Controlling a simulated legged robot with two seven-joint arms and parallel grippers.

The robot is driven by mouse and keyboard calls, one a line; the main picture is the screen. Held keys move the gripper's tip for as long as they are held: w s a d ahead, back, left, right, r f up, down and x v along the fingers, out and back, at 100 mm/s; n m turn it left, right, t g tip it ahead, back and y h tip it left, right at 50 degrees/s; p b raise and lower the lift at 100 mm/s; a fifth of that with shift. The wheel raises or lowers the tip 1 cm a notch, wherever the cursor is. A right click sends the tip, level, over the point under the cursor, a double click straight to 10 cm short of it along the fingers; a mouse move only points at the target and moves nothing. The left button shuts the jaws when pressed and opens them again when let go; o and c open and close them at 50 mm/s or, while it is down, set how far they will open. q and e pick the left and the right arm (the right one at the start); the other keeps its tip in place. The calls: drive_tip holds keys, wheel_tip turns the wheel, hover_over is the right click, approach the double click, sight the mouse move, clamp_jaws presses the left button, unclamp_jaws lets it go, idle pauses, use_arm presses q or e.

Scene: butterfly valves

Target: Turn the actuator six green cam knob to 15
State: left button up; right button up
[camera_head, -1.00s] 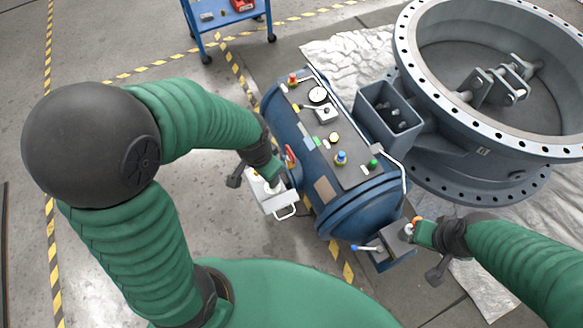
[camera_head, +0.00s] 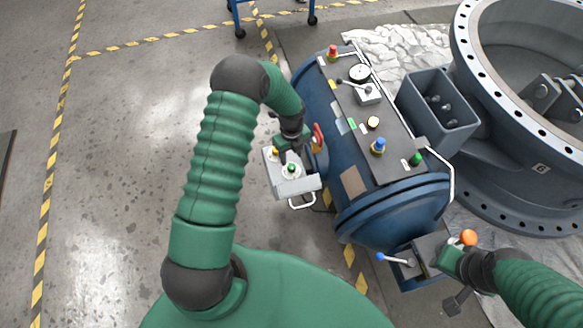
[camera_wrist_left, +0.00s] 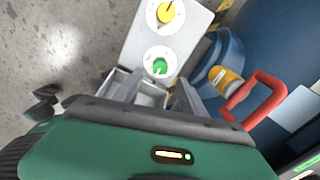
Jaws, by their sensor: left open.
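The green cam knob (camera_head: 291,168) stands on a round white dial on the light grey box at the blue actuator's near left side. The knob also shows in the left wrist view (camera_wrist_left: 160,66), with a yellow knob (camera_wrist_left: 167,13) beyond it. My left gripper (camera_head: 284,158) is beside the green knob in the head view. In the left wrist view its fingers (camera_wrist_left: 155,92) are apart, with the knob just beyond them and nothing between them. The dial's numbers are too small to read. My right gripper (camera_head: 440,258) is by the grey lever box; its fingertips are unclear.
The blue actuator (camera_head: 350,206) carries a panel with several knobs and a gauge. A red handle (camera_wrist_left: 262,100) stands right of my left fingers. The box has a white handle (camera_head: 302,203) at its front. A large grey valve body (camera_head: 520,170) is at right. Floor at left is clear.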

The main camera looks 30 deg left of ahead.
sight(292, 166)
use_arm(q)
wheel_tip(292, 166, down, 7)
drive_tip(key=shift+d+r+b, duration=0.1)
drive_tip(key=shift+b, duration=0.75)
drive_tip(key=shift+c, duration=0.2)
clamp_jaws()
